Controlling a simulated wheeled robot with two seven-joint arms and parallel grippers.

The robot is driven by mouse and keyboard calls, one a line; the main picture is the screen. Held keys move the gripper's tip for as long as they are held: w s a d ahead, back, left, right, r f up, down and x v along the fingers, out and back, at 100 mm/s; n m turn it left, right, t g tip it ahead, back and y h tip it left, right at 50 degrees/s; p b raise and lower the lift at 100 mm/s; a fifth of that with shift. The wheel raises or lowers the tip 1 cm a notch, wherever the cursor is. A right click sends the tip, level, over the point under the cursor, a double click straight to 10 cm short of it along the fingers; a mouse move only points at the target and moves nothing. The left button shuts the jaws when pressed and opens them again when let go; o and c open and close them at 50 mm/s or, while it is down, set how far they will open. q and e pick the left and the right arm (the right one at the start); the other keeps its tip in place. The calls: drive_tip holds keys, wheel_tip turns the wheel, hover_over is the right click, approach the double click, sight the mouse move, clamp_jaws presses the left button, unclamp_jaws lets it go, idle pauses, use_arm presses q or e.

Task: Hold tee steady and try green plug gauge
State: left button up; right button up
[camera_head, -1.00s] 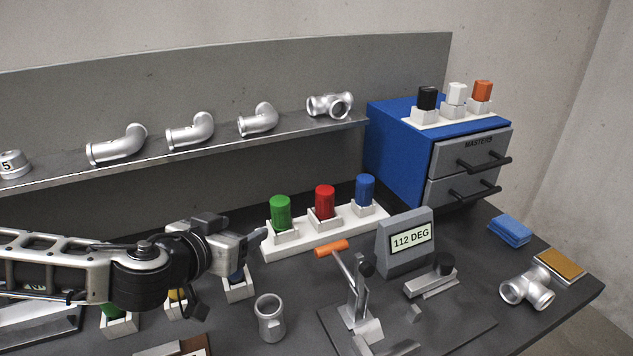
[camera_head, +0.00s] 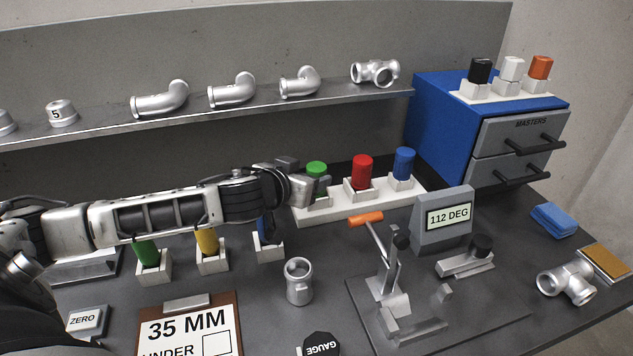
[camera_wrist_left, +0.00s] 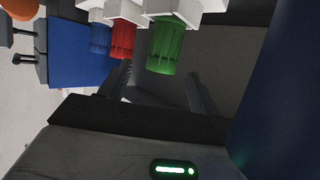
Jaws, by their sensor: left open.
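The green plug gauge (camera_head: 316,168) stands in the white rack (camera_head: 413,199), left of the red and blue plugs. My left gripper (camera_head: 322,186) is right at it, open, and partly hides it. In the left wrist view the green plug (camera_wrist_left: 165,46) appears in front of the open left fingers (camera_wrist_left: 162,84); I cannot tell whether they touch it. A silver tee (camera_head: 567,284) lies on the table at the far right, and another tee (camera_head: 375,72) is on the shelf. A small silver fitting (camera_head: 299,282) stands upright on the table. My right gripper is not in view.
The red plug (camera_head: 362,171) is close beside the green one. A lever clamp with an orange handle (camera_head: 366,219) and the 112 DEG display (camera_head: 443,220) stand to the right. Several coloured plugs in white blocks (camera_head: 213,262) are below my left arm.

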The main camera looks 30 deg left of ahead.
sight(312, 173)
use_arm(q)
drive_tip(key=shift+p+x, duration=0.35)
drive_tip(key=shift+x, duration=2.35)
drive_tip(key=shift+a+r, duration=0.1)
drive_tip(key=c, duration=1.1)
